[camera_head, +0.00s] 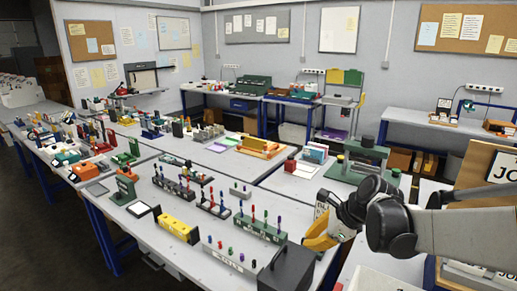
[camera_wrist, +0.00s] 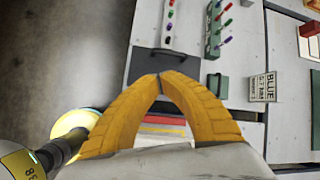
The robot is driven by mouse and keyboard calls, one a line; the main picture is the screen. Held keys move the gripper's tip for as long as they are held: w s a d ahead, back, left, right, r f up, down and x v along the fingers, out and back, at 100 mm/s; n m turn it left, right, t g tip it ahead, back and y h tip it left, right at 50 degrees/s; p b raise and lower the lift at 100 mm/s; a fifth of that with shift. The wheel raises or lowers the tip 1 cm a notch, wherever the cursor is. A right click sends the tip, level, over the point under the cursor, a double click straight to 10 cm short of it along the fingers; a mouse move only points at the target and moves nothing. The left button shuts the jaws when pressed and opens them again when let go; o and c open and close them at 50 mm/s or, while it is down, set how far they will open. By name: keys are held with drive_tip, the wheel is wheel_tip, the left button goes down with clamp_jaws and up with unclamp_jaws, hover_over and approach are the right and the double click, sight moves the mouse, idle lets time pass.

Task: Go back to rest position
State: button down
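My gripper (camera_head: 318,240) is at the lower right of the head view, above the right end of the near table. Its yellow fingers point to the left, beside a dark grey box. In the wrist view the two yellow fingers (camera_wrist: 160,78) arch together and their tips meet. I see nothing between them.
A dark grey box (camera_head: 287,268) stands by the table's front edge. Racks of coloured pens (camera_head: 260,228) stand left of my gripper. A card reading BLUE (camera_wrist: 263,88) is nearby. A green device (camera_head: 355,165) stands behind. Open floor (camera_head: 60,235) lies at left.

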drive_tip(key=s+d+f+n+t+h+b, duration=0.1)
drive_tip(key=s+n+h+b, duration=0.1)
drive_tip(key=s+n, duration=0.8)
drive_tip(key=s+d+f+n+t+h+b, duration=0.1)
drive_tip(key=s+d+n+h+b, duration=0.1)
drive_tip(key=s+n, duration=0.9)
drive_tip(key=shift+s+h+b, duration=0.35)
drive_tip(key=shift+h+b, duration=0.15)
drive_tip(key=shift+h, duration=0.1)
drive_tip(key=shift+d, duration=0.1)
